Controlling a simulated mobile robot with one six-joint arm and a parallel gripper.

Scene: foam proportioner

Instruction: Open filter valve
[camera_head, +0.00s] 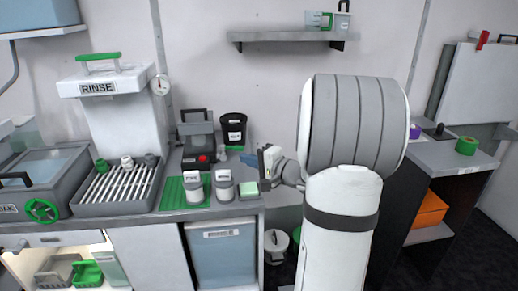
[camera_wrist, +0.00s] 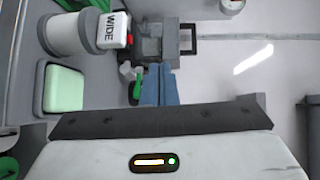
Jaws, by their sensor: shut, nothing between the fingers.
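A green handwheel (camera_head: 41,211) is on the front of the grey tank at the far left. No label in view reads filter valve, so I cannot tell whether this wheel is it. My gripper (camera_head: 265,160) is at the right end of the counter, well to the right of the wheel. In the wrist view its blue fingers (camera_wrist: 160,85) are together, with nothing between them. The wheel does not show in the wrist view.
The grey tank (camera_head: 40,180) adjoins a slatted drain tray (camera_head: 118,187) under the RINSE unit (camera_head: 105,85). A black bucket (camera_head: 233,128) stands behind.

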